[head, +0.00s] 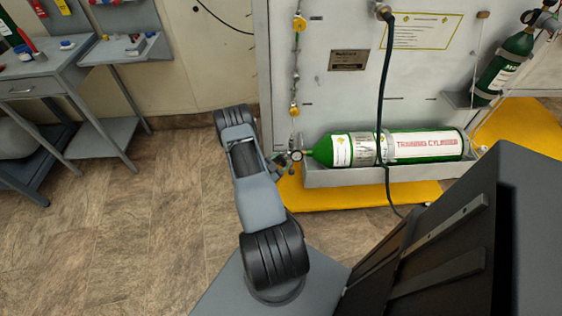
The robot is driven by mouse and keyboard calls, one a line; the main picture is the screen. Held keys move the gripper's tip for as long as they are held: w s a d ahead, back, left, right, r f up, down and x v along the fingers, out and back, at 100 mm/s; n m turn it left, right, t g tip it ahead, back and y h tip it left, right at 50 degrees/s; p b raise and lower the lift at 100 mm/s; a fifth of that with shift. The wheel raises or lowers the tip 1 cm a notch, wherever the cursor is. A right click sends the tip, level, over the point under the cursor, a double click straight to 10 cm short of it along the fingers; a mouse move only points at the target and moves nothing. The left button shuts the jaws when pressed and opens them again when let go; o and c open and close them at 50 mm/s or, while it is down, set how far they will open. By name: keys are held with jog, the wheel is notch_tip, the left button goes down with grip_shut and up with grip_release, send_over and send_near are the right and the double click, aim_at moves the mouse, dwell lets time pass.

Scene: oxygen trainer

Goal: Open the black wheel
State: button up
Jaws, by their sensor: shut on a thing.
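A green training cylinder (400,147) lies on its side in a grey tray on the panel, its valve end to the left. A round pressure gauge (297,156) shows at that end. My gripper (281,160) is at the valve end, just left of the gauge, and mostly hidden behind my own arm. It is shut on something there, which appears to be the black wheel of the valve. The wheel itself cannot be made out clearly. A black hose (388,90) hangs down in front of the cylinder.
A second green cylinder (503,64) stands tilted at the upper right. A yellow platform (345,195) lies under the panel. A grey workbench (45,88) with tools stands at the left. The floor (150,240) between bench and panel is clear.

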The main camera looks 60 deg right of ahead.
jog(key=shift+n, duration=0.6)
jog(key=o, duration=0.9)
jog(key=p+v, duration=0.1)
jog(key=v, duration=1.2)
jog(key=shift+w+a, duration=0.1)
jog(key=shift+a, duration=0.3)
